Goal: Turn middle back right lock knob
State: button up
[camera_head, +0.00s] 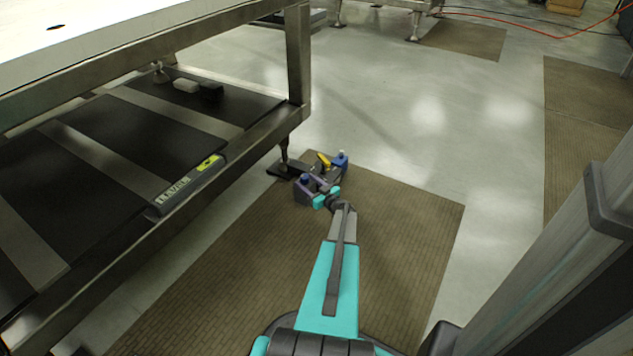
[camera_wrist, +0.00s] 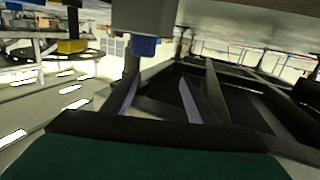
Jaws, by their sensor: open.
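My gripper (camera_head: 322,184) is low beside the bench, above the brown mat. In the wrist view its two purple fingers (camera_wrist: 158,82) stand apart with nothing between them. A grey block (camera_wrist: 144,16) with a blue end piece (camera_wrist: 144,46) fills the top of the wrist view, close to the fingertips but with no visible contact. A yellow block (camera_wrist: 72,46) shows farther left there. In the head view, small blue-topped blocks (camera_head: 303,192) and a yellow piece (camera_head: 324,161) surround my gripper. I cannot tell which piece, if any, is the middle back right lock knob.
A metal bench with a dark lower shelf (camera_head: 185,122) stands at the left, its leg (camera_head: 298,52) close to my gripper. A dark labelled bar (camera_head: 188,187) lies on the shelf edge. Open grey floor (camera_head: 400,110) lies beyond the brown mat (camera_head: 400,240).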

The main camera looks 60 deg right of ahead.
jog(key=w+a+r+m+g+h+p, duration=0.1)
jog(key=w+a+r+g+p, duration=0.1)
jog(key=w+a+r+p, duration=0.35)
jog(key=w+a+r+m+g+h+p, duration=0.1)
jog(key=w+a+r+g+p, duration=0.2)
jog(key=a+p, duration=0.45)
jog(key=s+a+r+g+y+p, duration=0.1)
jog(key=a+r+g+p, duration=0.15)
jog(key=a+p, duration=0.65)
jog(key=a+r+g+y+p, duration=0.2)
jog(key=a+g+p, duration=0.15)
jog(key=a, duration=1.05)
jog(key=s+a+r+n+g+y+p, duration=0.1)
jog(key=s+a+r+n+g+p, duration=0.1)
jog(key=s+a+r+p, duration=0.5)
jog(key=s+a+r+n+g+y+p, duration=0.2)
jog(key=s+a+r+g+p, duration=0.3)
jog(key=s+a, duration=0.8)
jog(key=s+a+r+n+g+y+p, duration=0.1)
jog(key=s+a+r+g+y+p, duration=0.1)
jog(key=s+a+r+p, duration=0.8)
jog(key=a+r+g+p, duration=0.1)
jog(key=a+r, duration=0.1)
jog(key=a, duration=0.5)
jog(key=shift+a+r+n+g, duration=0.2)
jog(key=shift+a+n+g, duration=0.1)
jog(key=shift+n+g, duration=0.1)
jog(key=shift+s, duration=0.1)
